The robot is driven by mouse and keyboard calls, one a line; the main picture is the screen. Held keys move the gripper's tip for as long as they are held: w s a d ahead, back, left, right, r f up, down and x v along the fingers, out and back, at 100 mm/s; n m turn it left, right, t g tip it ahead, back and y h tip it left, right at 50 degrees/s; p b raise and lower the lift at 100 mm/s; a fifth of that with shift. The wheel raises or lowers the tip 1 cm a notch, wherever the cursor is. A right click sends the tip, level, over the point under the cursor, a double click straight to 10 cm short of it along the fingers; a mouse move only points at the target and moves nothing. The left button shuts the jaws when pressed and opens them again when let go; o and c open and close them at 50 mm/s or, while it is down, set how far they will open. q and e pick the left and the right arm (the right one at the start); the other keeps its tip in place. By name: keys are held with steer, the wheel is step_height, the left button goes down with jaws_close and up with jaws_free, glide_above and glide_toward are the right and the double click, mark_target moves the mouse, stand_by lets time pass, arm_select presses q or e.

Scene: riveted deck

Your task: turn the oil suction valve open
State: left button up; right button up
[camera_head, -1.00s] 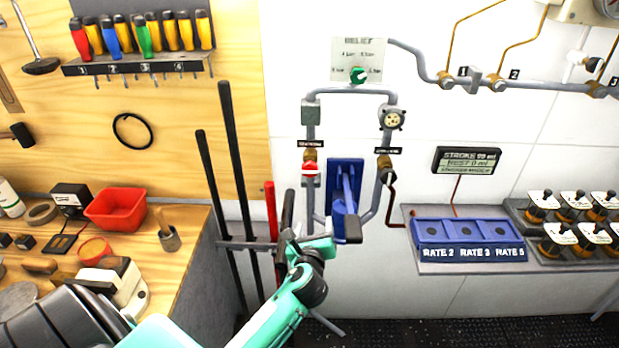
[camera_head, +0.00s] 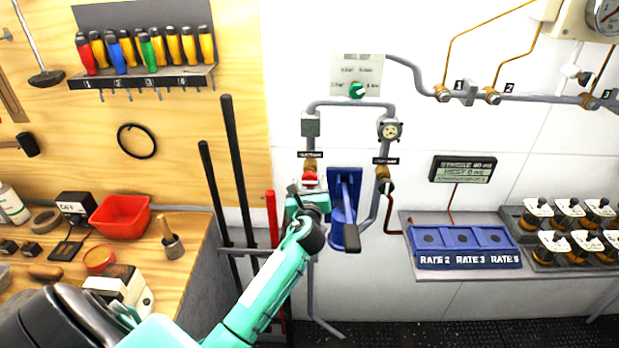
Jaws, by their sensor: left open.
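A small valve with a red and white handle (camera_head: 310,177) sits on the left vertical pipe, below a brass fitting and a dark label (camera_head: 309,154). The label is too small to read, so I cannot tell for certain that this is the oil suction valve. My left gripper (camera_head: 305,190) is just below the red handle, its arm reaching up from the lower left. The jaws are open; I cannot tell whether they touch or surround the handle. The gripper hides the handle's lower part. My right gripper is out of view.
A blue pump body with a lever (camera_head: 349,215) stands close right of my gripper. A second brass valve (camera_head: 383,173) is on the right pipe. Upright black bars (camera_head: 236,160) and a red bar (camera_head: 272,215) stand left. A blue rate block (camera_head: 463,240) is on the right shelf.

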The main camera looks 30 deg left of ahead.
arm_select(q)
steer(key=shift+x, duration=0.8)
steer(key=shift+c, duration=0.3)
steer(key=c, duration=0.9)
steer(key=shift+c, duration=0.2)
